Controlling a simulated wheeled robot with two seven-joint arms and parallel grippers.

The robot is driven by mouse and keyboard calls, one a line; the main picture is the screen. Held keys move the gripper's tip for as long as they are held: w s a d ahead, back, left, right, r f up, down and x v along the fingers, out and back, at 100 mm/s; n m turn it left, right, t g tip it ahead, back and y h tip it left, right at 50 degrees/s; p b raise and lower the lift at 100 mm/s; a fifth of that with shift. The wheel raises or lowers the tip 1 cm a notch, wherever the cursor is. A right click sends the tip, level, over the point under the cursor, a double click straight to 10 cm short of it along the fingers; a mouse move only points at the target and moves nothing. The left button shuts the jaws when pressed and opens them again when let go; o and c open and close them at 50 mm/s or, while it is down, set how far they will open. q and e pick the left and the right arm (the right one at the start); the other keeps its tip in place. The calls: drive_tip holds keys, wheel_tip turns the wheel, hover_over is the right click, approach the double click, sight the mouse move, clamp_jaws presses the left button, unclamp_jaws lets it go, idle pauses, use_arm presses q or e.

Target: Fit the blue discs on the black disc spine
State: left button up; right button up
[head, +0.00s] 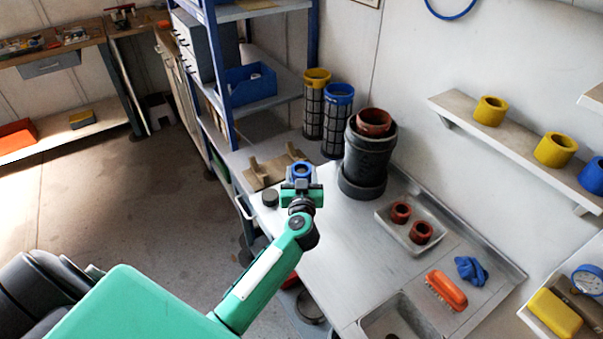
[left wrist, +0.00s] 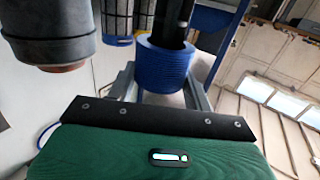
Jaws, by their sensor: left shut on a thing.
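My left gripper (head: 301,178) is shut on a blue disc (head: 303,170), a thick ring, above the near left end of the bench. In the left wrist view the blue disc (left wrist: 165,66) sits between the two grey fingers. A black upright post (left wrist: 171,22), apparently the disc spine, lines up with the ring there. I cannot tell how far the ring is around it. In the head view my gripper hides the post. Another blue disc (head: 594,177) lies at the right end of the wall shelf. My right gripper is not in view.
A large black housing (head: 366,160) with a red ring on top stands behind the gripper. Yellow (head: 314,108) and blue (head: 337,122) mesh cylinders stand beside it. A wooden cradle (head: 268,168) and a small black disc (head: 270,197) are close left. A tray (head: 428,212) holds red rings.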

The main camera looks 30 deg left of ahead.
use_arm(q)
drive_tip(key=shift+f+b, duration=1.4)
drive_tip(key=shift+f, duration=2.6)
drive_tip(key=shift+f, duration=0.1)
drive_tip(key=o, duration=1.1)
drive_tip(key=shift+c, duration=0.2)
drive_tip(key=shift+s, duration=0.1)
drive_tip(key=v, duration=1.3)
drive_tip(key=shift+s+d+b, duration=0.2)
drive_tip(key=shift+s+b, duration=0.05)
drive_tip(key=shift+b, duration=0.15)
